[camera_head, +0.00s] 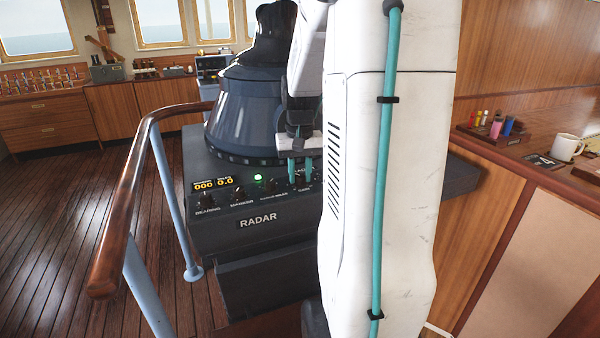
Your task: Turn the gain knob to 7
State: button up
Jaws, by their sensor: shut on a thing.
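The radar console (259,217) stands in the middle, a dark box with a row of knobs along its sloped front. The gain knob (304,187) is at the right end of the row, partly hidden by my fingers and arm. My gripper (300,177) points down with its teal fingers shut on the gain knob. The scale around the knob and its pointer are too small and covered to read, so I cannot tell its setting. Other knobs, including the bearing knob (207,199), sit to the left. A green lamp (258,177) is lit above them.
A wooden handrail (127,220) on blue posts curves along the left of the console. A wooden counter at right holds a white mug (567,147) and colored cylinders. My white arm hides the console's right part. Open plank floor (60,225) lies at left.

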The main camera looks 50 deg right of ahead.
jog(key=m, duration=0.4)
jog(key=shift+m, duration=0.3)
jog(key=m, duration=0.4)
jog(key=shift+r+m, duration=0.1)
jog(key=shift+m, duration=0.2)
jog(key=m, duration=0.4)
jog(key=shift+m, duration=2)
jog(key=o, duration=1)
